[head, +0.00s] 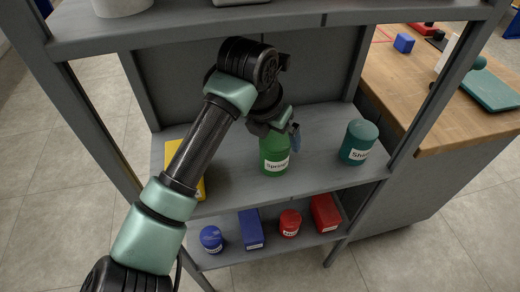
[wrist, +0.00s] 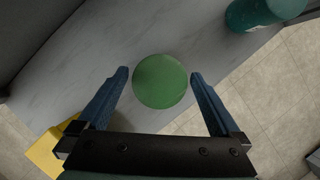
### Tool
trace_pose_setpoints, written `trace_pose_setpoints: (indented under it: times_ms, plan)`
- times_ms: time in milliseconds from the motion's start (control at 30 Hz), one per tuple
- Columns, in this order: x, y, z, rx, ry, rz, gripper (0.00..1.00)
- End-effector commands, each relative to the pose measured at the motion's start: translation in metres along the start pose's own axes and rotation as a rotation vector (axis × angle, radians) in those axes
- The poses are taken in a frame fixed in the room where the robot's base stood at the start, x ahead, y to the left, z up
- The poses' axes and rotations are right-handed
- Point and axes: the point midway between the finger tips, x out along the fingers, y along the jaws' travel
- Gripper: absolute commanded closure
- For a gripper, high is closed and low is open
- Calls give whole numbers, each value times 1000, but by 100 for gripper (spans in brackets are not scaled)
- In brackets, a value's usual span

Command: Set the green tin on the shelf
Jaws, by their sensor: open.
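The green tin (head: 274,154) stands upright on the middle shelf (head: 318,170) of a grey rack, with a white label facing out. In the wrist view I look down on its round green top (wrist: 160,81). My gripper (head: 284,128) is right above the tin in the head view and partly hides its upper part. In the wrist view the gripper (wrist: 159,76) is open, with one blue finger on each side of the tin's top and a gap to each.
A teal tin (head: 357,142) stands to the right on the same shelf, and a yellow box (head: 199,188) to the left. Blue and red items, including a blue tin (head: 211,239), stand on the shelf below. An upper board (head: 280,18) crosses above. A wooden worktop (head: 420,95) is at right.

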Motion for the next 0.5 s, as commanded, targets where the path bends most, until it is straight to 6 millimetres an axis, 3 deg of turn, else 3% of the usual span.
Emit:
trace_pose_setpoints:
  times_ms: [167,500]
  plan:
    - [-13,2,-20,-2,-3,2,0]
    - [-39,1,-83,-2,-3,2,0]
